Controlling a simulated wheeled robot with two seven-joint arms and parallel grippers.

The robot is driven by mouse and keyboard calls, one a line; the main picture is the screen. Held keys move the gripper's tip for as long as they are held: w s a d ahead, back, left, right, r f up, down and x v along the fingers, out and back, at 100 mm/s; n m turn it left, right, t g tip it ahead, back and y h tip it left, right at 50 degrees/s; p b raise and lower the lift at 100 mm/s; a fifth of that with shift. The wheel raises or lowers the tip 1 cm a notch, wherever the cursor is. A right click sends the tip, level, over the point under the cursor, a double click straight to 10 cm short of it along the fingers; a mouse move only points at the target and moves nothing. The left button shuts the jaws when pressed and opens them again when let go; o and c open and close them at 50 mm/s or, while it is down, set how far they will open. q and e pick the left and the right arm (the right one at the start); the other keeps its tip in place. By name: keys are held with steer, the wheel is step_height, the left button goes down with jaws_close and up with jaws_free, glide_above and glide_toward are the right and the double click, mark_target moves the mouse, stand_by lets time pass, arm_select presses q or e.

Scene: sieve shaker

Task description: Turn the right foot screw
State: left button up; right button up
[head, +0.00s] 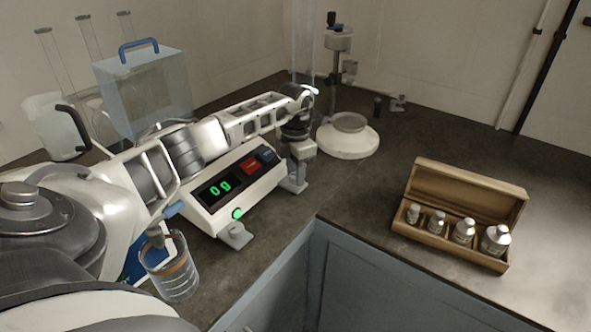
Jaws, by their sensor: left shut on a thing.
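The white balance (240,196) stands on the dark bench left of the middle. Its green display reads 0 g. A grey foot (236,236) shows at its near corner. A second grey foot, the right foot screw (292,185), shows at its right corner. My left arm reaches across above the balance from the left. My left gripper (298,158) points down over the right foot screw and is shut on it. The fingers and wrist hide the screw's upper part. My right gripper is not in view.
A wooden box (465,188) with several metal weights stands on the right. A round white base (347,138) stands behind the gripper. A clear case (146,95) and a pitcher (57,125) are at the back left; a glass beaker (172,275) stands near the front edge.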

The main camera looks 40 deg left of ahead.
arm_select(q)
steer(key=o, duration=1)
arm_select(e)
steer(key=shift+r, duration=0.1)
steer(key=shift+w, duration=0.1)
arm_select(q)
step_height(320, 180, up, 16)
steer(key=shift+b, duration=0.45)
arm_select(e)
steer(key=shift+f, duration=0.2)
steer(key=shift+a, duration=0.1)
